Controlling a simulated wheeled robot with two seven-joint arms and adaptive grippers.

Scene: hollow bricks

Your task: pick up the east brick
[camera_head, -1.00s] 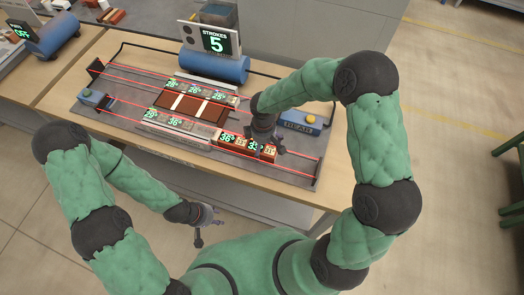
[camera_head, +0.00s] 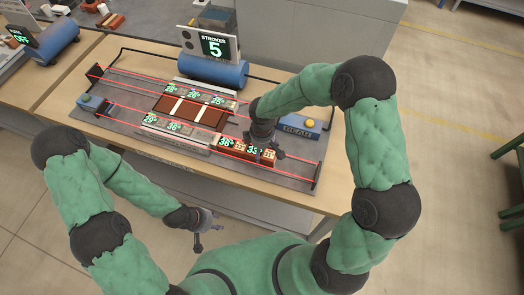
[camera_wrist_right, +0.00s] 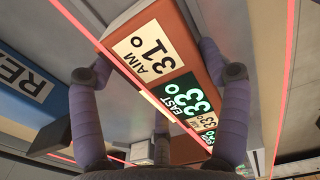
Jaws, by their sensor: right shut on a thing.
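The east brick is a reddish-brown block with a white AIM 31° card and a green EAST 33° card. It shows large in the right wrist view (camera_wrist_right: 185,62) and at the right end of the front brick row in the head view (camera_head: 268,158). My right gripper (camera_head: 264,150) is over it, and its two fingers (camera_wrist_right: 155,85) lie along opposite sides of the brick, shut on it. I cannot tell whether the brick is clear of the deck. My left gripper (camera_head: 207,234) is open and empty, in front of the table's near edge.
A brick labelled 36° (camera_head: 226,143) stands just left of the east brick. Red lines run along the grey deck (camera_head: 125,128). A blue cylinder (camera_head: 212,70) and STROKES 5 display (camera_head: 215,46) stand at the back.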

